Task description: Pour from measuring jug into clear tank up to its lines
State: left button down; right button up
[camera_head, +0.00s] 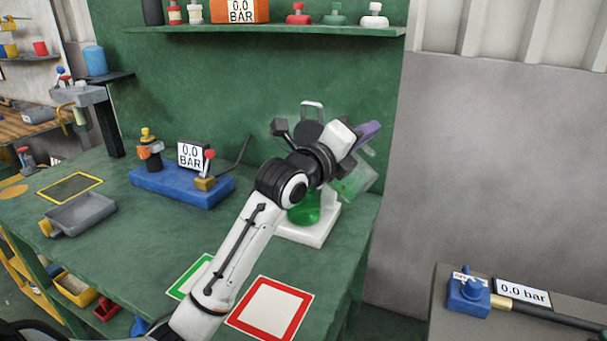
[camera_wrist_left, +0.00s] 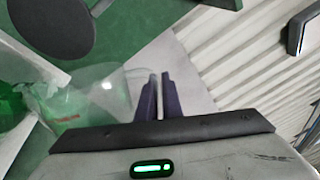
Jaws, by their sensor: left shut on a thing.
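My left gripper (camera_head: 369,131) reaches over the back right of the green bench, with its purple fingers shut on the measuring jug. The clear jug (camera_head: 357,182) holds green liquid and is tilted beside the clear tank. In the left wrist view the jug (camera_wrist_left: 98,92) lies left of the fingers (camera_wrist_left: 159,95); its grip point is hard to see. The clear tank (camera_head: 304,211) has green liquid low in it and stands on a white base (camera_head: 322,232). My arm hides its upper part, and I cannot make out its lines. The right gripper is not in view.
A blue block with a gauge (camera_head: 182,186) and a grey tray (camera_head: 79,214) stand to the left. Red-edged (camera_head: 270,308) and green-edged (camera_head: 190,277) squares lie in front. A shelf (camera_head: 270,31) runs above. A grey wall is close on the right.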

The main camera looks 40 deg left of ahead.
pick_arm(q)
jog(key=shift+r, duration=0.1)
jog(key=shift+d+m+p, duration=0.65)
jog(key=shift+m+p, duration=0.15)
jog(key=shift+s+d+f+m, duration=0.1)
jog(key=shift+d+f+m, duration=0.2)
jog(key=shift+f+m, duration=0.2)
jog(key=shift+d+f+m, duration=0.3)
jog(key=shift+f+m, duration=0.1)
jog(key=shift+f, duration=0.15)
jog(key=shift+d+f+m, duration=0.3)
jog(key=shift+f+m, duration=0.1)
jog(key=shift+f, duration=0.1)
jog(key=shift+d+f+m, duration=0.3)
jog(key=shift+f+m, duration=0.1)
jog(key=shift+f, duration=0.1)
